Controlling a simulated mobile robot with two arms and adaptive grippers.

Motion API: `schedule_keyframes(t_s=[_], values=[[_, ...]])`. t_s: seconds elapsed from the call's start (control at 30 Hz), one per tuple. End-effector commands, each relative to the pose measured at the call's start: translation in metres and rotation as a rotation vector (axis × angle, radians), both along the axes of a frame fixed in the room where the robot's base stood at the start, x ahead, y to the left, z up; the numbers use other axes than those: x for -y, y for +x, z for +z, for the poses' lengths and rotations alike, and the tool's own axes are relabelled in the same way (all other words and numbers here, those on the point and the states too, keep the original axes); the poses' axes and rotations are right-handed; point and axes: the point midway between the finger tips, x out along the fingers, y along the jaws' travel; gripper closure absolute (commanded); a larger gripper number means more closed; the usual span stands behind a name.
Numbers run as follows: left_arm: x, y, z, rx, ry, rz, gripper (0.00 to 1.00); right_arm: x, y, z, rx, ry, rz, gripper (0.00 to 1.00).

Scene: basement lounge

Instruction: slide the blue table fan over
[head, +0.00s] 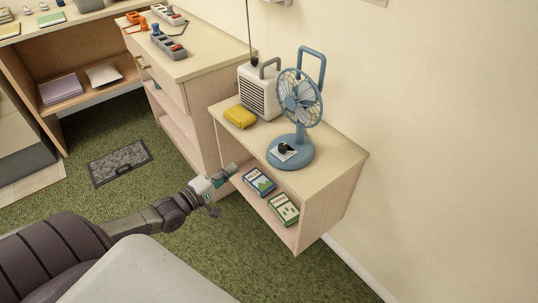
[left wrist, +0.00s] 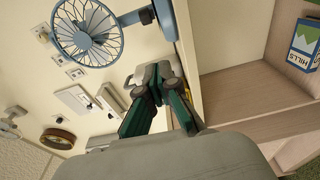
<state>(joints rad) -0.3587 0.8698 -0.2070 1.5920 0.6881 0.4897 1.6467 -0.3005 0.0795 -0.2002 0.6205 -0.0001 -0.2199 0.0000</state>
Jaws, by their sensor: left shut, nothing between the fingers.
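The blue table fan (head: 292,153) stands upright on the top of a low wooden shelf unit (head: 340,157), with its round base near the front edge and a tall handle loop above the head. A small white card with a dark object lies at the front of its base. The fan also shows sideways in the left wrist view (left wrist: 92,32). My left gripper (head: 230,172) is shut and empty. It is in front of the shelf unit, left of the fan base and apart from it. Its fingers also show in the left wrist view (left wrist: 152,82). My right gripper is not in view.
A white heater-like box (head: 258,92) with a grey handle stands behind and left of the fan. A yellow item (head: 240,117) lies left of it. Two boxes, one blue (head: 258,182) and one green (head: 284,209), lie on the lower shelf. The top right of the fan is bare.

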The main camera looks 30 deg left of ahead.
Motion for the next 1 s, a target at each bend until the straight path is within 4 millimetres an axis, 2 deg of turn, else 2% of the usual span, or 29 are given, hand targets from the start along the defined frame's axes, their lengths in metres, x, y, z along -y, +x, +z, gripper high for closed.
schedule_keyframes(t_s=[0.17, 0.63, 0.8, 1.0], values=[[0.005, 0.014, 0.007, 0.012, -0.028, -0.006, 1.0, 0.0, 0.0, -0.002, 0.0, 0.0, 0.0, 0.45], [0.025, 0.103, 0.007, 0.011, -0.023, -0.005, 1.0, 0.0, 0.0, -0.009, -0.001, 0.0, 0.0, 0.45], [0.048, 0.113, 0.007, 0.008, -0.024, -0.005, 1.0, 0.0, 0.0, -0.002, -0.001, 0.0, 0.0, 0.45], [0.057, 0.119, 0.006, 0.006, -0.023, -0.005, 1.0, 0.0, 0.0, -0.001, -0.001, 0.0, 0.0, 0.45]])
